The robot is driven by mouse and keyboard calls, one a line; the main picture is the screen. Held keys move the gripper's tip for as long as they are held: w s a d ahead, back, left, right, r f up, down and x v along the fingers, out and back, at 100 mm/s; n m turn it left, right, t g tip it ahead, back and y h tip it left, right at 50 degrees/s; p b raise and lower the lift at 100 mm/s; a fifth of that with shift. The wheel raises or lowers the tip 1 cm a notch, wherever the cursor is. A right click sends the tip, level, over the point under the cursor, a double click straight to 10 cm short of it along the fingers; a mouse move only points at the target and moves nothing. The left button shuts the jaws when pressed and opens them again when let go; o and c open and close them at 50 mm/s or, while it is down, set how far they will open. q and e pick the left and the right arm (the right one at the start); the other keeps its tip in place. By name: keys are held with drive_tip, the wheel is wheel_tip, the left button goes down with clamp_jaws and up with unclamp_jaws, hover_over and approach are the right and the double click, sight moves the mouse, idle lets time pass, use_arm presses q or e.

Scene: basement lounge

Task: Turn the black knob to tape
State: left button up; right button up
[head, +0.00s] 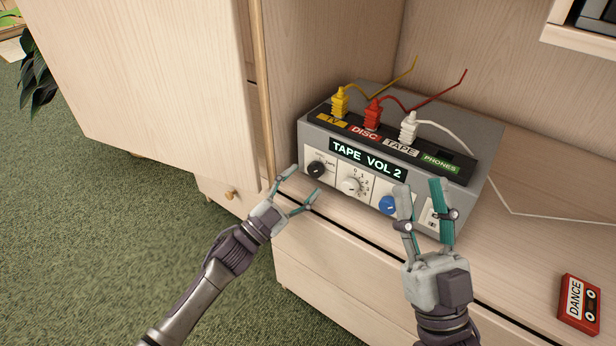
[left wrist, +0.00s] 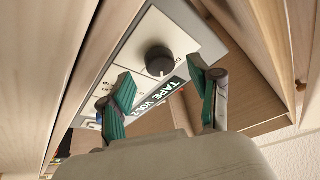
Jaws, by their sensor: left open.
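The black knob (head: 317,169) is at the left end of the front of the grey box (head: 318,135), with small lettering beside it. The lit display (head: 366,158) above reads "TAPE VOL 2". My left gripper (head: 304,182) is open and empty, just in front of the black knob. In the left wrist view the black knob (left wrist: 159,60) shows beyond and between the open fingertips (left wrist: 162,76), seemingly apart from them.
A white knob (head: 350,186) and a blue knob (head: 388,205) sit right of the black one. Yellow (head: 340,103), red (head: 373,115) and white (head: 408,129) plugs stand on top. A red DANCE cassette (head: 579,303) lies at right. A cabinet door (head: 150,80) is at left.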

use_arm(q)
drive_tip(key=v, duration=0.9)
drive_tip(key=shift+s+a, duration=0.25)
drive_tip(key=shift+f, duration=0.15)
